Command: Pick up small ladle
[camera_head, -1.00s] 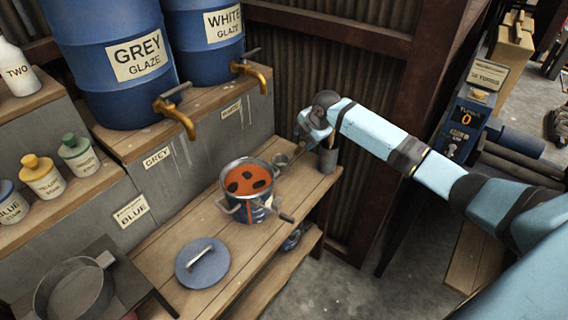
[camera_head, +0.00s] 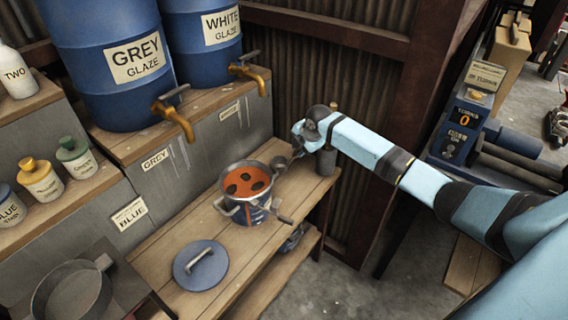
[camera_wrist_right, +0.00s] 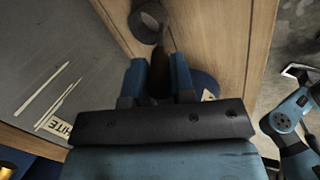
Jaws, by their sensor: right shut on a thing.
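The small ladle (camera_head: 279,163) is at the back of the wooden bench, beside the pot of orange glaze (camera_head: 247,184). In the right wrist view its round dark bowl (camera_wrist_right: 147,22) is ahead of the fingers, and its dark handle runs back between them. My right gripper (camera_wrist_right: 158,78) is shut on that handle. In the head view the right gripper (camera_head: 298,145) is partly hidden by its own wrist. I cannot tell whether the ladle touches the bench. My left gripper is not in view.
A blue lid (camera_head: 201,265) lies on the bench in front of the pot. Blue glaze barrels (camera_head: 120,60) with taps stand on the shelf behind. A corrugated wall is close behind the gripper.

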